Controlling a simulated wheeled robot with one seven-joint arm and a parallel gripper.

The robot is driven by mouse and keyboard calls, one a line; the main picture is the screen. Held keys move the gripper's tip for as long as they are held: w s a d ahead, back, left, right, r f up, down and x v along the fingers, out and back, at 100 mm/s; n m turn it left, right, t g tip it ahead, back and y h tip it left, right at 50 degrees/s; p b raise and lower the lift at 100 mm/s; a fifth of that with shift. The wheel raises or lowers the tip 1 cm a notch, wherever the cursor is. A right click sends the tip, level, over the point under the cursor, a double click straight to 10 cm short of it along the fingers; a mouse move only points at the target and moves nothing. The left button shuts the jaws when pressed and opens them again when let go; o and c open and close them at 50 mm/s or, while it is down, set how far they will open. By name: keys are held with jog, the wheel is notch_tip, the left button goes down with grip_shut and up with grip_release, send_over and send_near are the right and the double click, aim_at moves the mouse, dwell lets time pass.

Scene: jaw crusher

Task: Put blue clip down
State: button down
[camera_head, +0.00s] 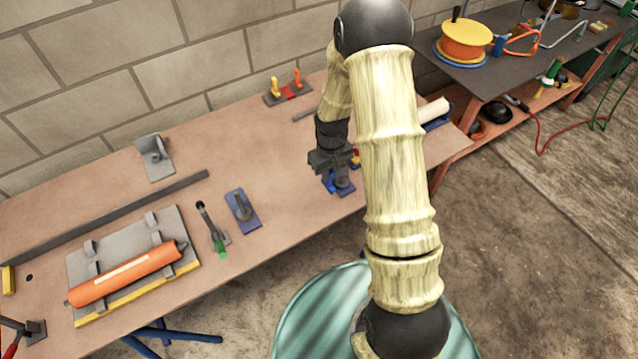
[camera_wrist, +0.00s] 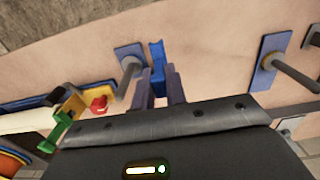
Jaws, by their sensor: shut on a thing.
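My gripper (camera_head: 333,172) is low over the workbench near its front edge, right of the middle. In the wrist view, its two fingers (camera_wrist: 160,84) are shut on the blue clip (camera_wrist: 157,61), which sticks out beyond the fingertips. The clip's blue also shows below the gripper in the head view (camera_head: 331,180). A blue base plate with a grey peg (camera_wrist: 129,58) stands close to the left of the clip in the wrist view. I cannot tell whether clip and peg touch, or whether the clip rests on the bench. The finger roots are hidden by the gripper body.
A second blue plate with a peg (camera_head: 242,210) stands to the left. A green-tipped tool (camera_head: 214,232) and an orange cylinder (camera_head: 128,273) on a grey plate lie further left. Red and yellow clamps (camera_head: 287,88) stand at the back. Bare bench (camera_head: 262,160) lies left of my gripper.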

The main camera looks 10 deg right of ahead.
aim_at(329, 189)
notch_tip(329, 189, down, 4)
jog(key=shift+w+r, duration=0.15)
jog(key=shift+r, duration=0.05)
jog(key=shift+s+r, duration=0.1)
jog(key=shift+s, duration=0.1)
jog(key=shift+f+p, duration=0.55)
jog(key=shift+f, duration=1.55)
jog(key=shift+f, duration=0.2)
jog(key=c, duration=1.4)
grip_release()
jog(key=shift+w, duration=0.1)
jog(key=shift+c, duration=0.2)
